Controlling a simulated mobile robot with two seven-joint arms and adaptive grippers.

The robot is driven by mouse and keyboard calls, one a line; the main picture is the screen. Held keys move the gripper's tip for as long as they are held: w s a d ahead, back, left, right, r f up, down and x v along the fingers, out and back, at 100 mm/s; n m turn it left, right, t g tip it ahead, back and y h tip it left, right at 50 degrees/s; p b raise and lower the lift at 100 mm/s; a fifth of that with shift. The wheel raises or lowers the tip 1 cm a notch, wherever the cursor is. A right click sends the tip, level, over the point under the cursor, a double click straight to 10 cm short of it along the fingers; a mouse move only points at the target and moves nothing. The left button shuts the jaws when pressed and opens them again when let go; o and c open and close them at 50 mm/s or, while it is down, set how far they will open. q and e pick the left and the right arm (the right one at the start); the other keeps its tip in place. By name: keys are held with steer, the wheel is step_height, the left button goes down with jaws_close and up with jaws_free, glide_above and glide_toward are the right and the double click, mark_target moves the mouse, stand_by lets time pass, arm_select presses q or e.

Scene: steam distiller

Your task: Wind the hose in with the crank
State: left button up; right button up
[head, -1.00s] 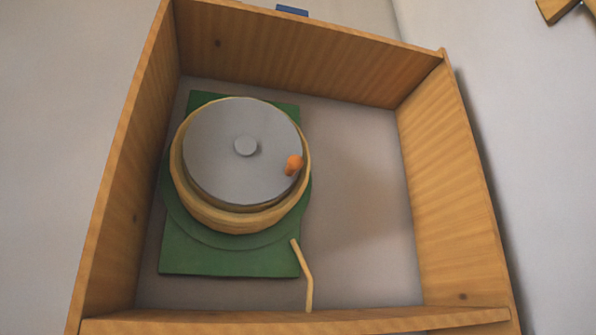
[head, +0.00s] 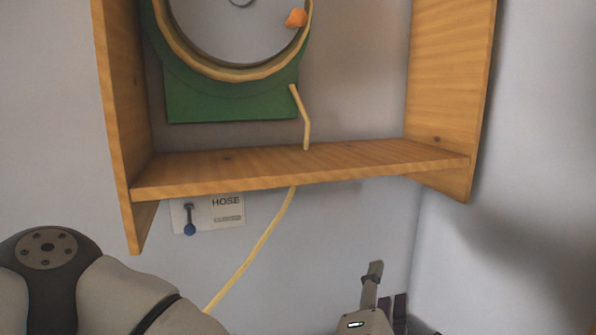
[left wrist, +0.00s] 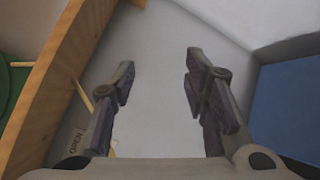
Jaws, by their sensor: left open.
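The hose reel is cut off by the top edge of the head view. Its grey disc (head: 235,30) has an orange crank knob (head: 296,18) at its right side, and a green plate (head: 230,100) is behind it. The cream hose (head: 305,120) runs down from the reel to the shelf, shows again below it and slants left until my arm hides it. My left gripper (head: 384,288) is below the wooden box, right of the hose and well below the knob. In the left wrist view the left gripper (left wrist: 160,75) is open and empty. My right gripper is not in view.
The wooden box (head: 300,170) surrounds the reel with side walls and a bottom shelf. A blue surface (left wrist: 290,110) is at the right of the wrist view. The space right of the reel is clear.

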arm_select(q)
step_height(320, 180, up, 13)
steer(key=w+a+n+t+y, duration=0.1)
steer(key=w+n+t+y, duration=0.1)
steer(key=n+t+y, duration=0.3)
steer(key=n+y, duration=0.7)
steer(key=n, duration=0.9)
glide_toward(301, 19)
steer(key=p+x, duration=0.2)
steer(key=x, duration=0.9)
steer(key=shift+p, duration=0.3)
steer(key=shift+w, duration=0.15)
jaws_close()
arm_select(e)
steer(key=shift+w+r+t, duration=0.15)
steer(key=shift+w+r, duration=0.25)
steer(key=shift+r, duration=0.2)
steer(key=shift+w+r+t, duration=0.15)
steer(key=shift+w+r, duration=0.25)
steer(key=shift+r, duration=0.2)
